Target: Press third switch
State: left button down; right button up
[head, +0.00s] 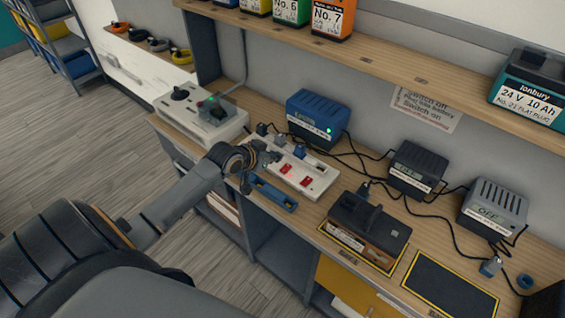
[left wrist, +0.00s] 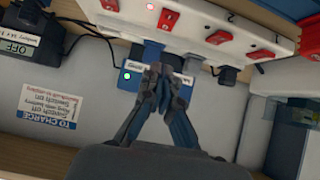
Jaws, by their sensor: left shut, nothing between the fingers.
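A white power strip (head: 318,186) lies on the wooden bench, with two red switches (head: 286,168) plain in the head view; the rest of its row is partly behind my gripper. In the left wrist view the strip (left wrist: 195,22) crosses the top, with several red switches, among them one near the middle (left wrist: 219,37). My left gripper (head: 272,156) is shut and empty, over the strip's left part. Its fingertips (left wrist: 160,70) appear below the switch row in the wrist view, in front of the blue charger (left wrist: 186,64). I cannot tell whether they touch anything. My right gripper is not in view.
The blue charger (head: 318,117) with a green light stands behind the strip. A grey control box (head: 205,115) is at left, a dark battery (head: 368,228) at right. A blue bar (head: 270,194) lies in front.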

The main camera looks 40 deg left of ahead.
aim_at(288, 164)
pick_arm(q)
jog(key=x, duration=0.3)
jog(key=shift+w+f, duration=0.1)
jog(key=shift+w, duration=0.05)
jog(key=f, duration=0.3)
jog(key=shift+w+f+p, duration=0.2)
jog(key=shift+w+p, duration=0.15)
jog(key=shift+w, duration=0.05)
jog(key=shift+f, duration=0.55)
jog(key=shift+w+f, duration=0.1)
jog(key=shift+f, duration=0.1)
jog(key=shift+w, duration=0.1)
